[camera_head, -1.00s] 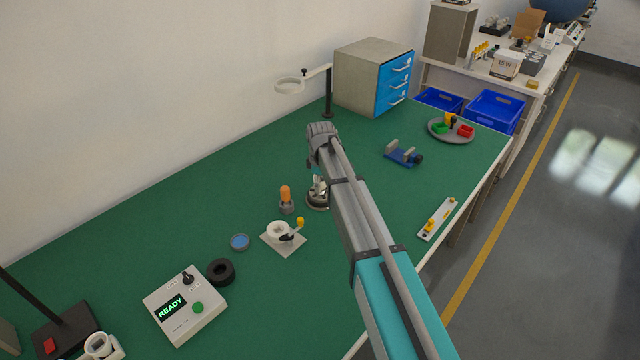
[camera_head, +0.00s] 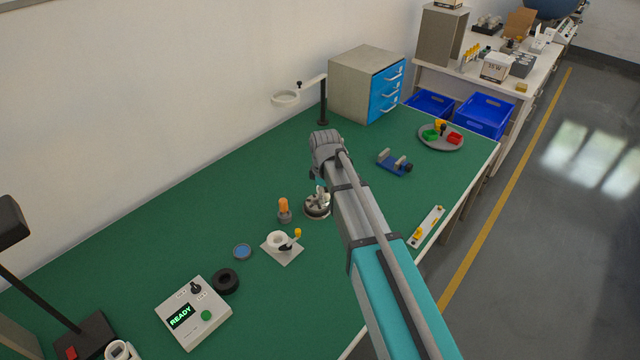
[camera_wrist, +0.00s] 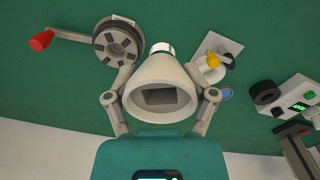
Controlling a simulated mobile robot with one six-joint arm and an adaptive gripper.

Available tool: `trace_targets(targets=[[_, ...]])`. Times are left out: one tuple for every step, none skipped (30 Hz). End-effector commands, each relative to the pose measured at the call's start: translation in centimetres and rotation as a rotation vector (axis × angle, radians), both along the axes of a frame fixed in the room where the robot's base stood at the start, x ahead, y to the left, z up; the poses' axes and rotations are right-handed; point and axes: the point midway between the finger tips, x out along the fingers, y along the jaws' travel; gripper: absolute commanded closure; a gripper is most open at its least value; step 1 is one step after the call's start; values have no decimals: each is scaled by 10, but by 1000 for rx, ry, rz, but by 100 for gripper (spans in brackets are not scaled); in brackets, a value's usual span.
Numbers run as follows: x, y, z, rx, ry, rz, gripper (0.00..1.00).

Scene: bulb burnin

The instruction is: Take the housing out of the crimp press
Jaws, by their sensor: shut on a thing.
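The housing (camera_wrist: 160,92) is a pale cone with its wide open end towards the wrist camera and a shiny narrow end away from it. My gripper (camera_wrist: 160,98) has one finger on each side of the cone and is shut on it. The crimp press (camera_wrist: 117,40) is a round grey body with dark radial jaws and a red-knobbed lever (camera_wrist: 41,39). In the head view the press (camera_head: 318,205) stands just below my gripper, partly hidden by my arm; the housing is hard to make out there.
An orange-topped grey piece (camera_head: 284,209) stands left of the press. Nearby are a white fixture with a yellow-knobbed lever (camera_head: 281,246), a blue dish (camera_head: 242,252), a black ring (camera_head: 225,281) and a READY box (camera_head: 194,313). A lamp (camera_head: 323,100) stands behind.

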Motion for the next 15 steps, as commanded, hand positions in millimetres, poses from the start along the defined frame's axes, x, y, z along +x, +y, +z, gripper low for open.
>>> trace_targets(targets=[[-12,-4,7,0,0,0,74],[-16,-5,9,0,0,0,74],[-20,-7,11,0,0,0,74],[-23,-8,12,0,0,0,74],[-26,-9,13,0,0,0,74],[-29,-10,15,0,0,0,74],[-31,-10,15,0,0,0,74],[-33,-11,16,0,0,0,74],[-35,-11,17,0,0,0,74],[-36,-12,17,0,0,0,74],[-37,-12,18,0,0,0,74],[-38,-12,18,0,0,0,74],[-38,-12,18,0,0,0,74],[-38,-13,18,0,0,0,74],[-39,-13,18,0,0,0,74]])
